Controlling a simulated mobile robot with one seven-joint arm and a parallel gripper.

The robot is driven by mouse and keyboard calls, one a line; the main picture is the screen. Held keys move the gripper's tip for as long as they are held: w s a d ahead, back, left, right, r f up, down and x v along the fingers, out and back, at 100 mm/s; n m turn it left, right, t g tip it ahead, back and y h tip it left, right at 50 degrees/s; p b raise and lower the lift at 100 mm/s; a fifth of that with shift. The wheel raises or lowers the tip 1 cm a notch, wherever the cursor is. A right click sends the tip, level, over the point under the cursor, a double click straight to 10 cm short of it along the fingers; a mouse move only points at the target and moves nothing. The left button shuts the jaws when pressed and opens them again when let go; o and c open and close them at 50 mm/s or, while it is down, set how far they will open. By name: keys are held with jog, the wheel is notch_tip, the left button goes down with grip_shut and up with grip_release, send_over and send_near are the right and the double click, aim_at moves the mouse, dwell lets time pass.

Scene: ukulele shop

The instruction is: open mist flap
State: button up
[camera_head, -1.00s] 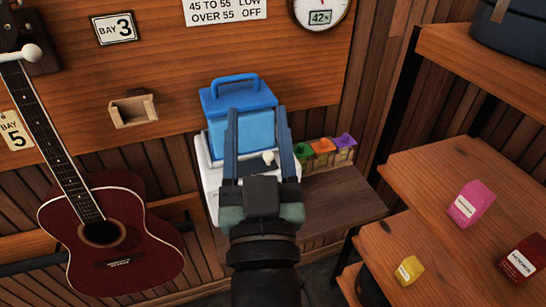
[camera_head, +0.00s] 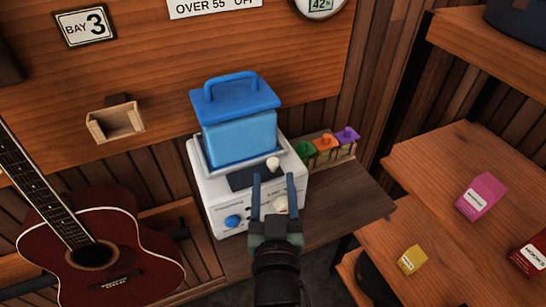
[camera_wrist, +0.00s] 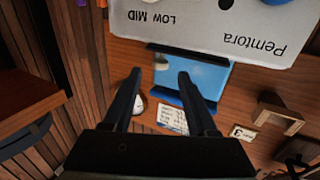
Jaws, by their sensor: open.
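A white humidifier (camera_head: 206,190) with a translucent blue water tank (camera_head: 240,136) and blue handle stands on a low wooden shelf. A dark panel (camera_head: 243,180), which looks like the mist flap, lies on its top in front of the tank. A small pale knob (camera_head: 272,163) is at the panel's right end. The front has a blue dial (camera_head: 233,221) and a cream knob (camera_head: 280,204). My gripper (camera_head: 273,177) is open and empty, its fingertips just below the pale knob in the picture. In the wrist view, the open fingers (camera_wrist: 160,74) point toward the tank (camera_wrist: 207,76).
Green, orange and purple-topped bottles (camera_head: 325,143) stand right of the humidifier. A red guitar (camera_head: 70,240) hangs at left, near a small wooden holder (camera_head: 115,122). Shelves (camera_head: 440,180) with small boxes are at right. The low shelf's right part is clear.

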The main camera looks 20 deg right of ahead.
aim_at(273, 166)
jog(key=shift+p+x, duration=0.3)
jog(key=shift+x, duration=2.65)
grip_shut()
